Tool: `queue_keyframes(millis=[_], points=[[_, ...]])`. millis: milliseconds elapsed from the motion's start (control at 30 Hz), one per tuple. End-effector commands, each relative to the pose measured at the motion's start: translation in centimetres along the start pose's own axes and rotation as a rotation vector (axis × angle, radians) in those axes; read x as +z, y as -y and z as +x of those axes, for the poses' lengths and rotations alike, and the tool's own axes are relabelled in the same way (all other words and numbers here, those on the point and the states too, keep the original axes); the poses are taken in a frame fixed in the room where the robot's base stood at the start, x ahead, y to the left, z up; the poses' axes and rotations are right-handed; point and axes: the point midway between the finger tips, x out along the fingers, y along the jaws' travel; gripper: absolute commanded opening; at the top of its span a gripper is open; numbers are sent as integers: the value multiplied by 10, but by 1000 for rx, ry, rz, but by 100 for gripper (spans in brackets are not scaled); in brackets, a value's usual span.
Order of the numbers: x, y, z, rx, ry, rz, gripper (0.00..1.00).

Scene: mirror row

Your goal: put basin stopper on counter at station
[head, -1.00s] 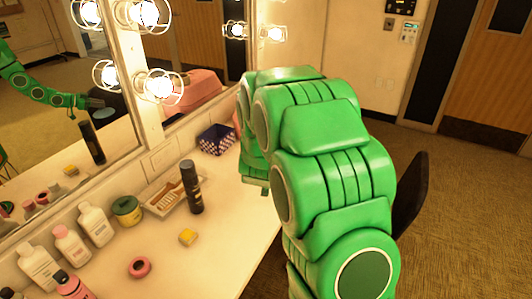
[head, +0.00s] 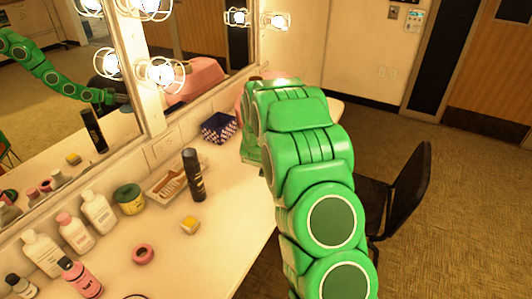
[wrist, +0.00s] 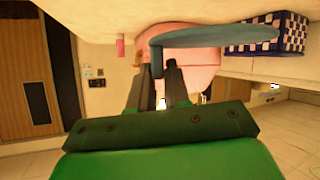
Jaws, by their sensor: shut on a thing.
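The basin stopper is a flat blue-grey disc (wrist: 215,38) with a short stem, seen nearly edge-on in the wrist view. My gripper (wrist: 160,70) is shut on it near the stem, at the disc's left part. The wrist picture is upside down, with the pale counter along its top. The disc looks close to the counter; I cannot tell whether they touch. In the head view the cream counter (head: 220,245) runs below the mirror. My green arm hides the gripper and stopper there.
A dark blue checkered box (head: 219,128) stands near the mirror, with a pink case (wrist: 195,65) near it. A black can (head: 194,175), tray (head: 160,190), yellow block (head: 190,225), pink ring (head: 143,253) and several bottles occupy the counter. A dark chair (head: 408,190) stands right.

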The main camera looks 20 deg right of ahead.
Motion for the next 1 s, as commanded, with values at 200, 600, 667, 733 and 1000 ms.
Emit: queue_keyframes(millis=[200,600,667,733,1000], points=[[9,6,22,0,0,1,0],[15,9,35,0,0,1,0],[19,10,38,0,1,1,0],[28,12,42,0,2,0,0],[43,14,50,0,1,2,0]])
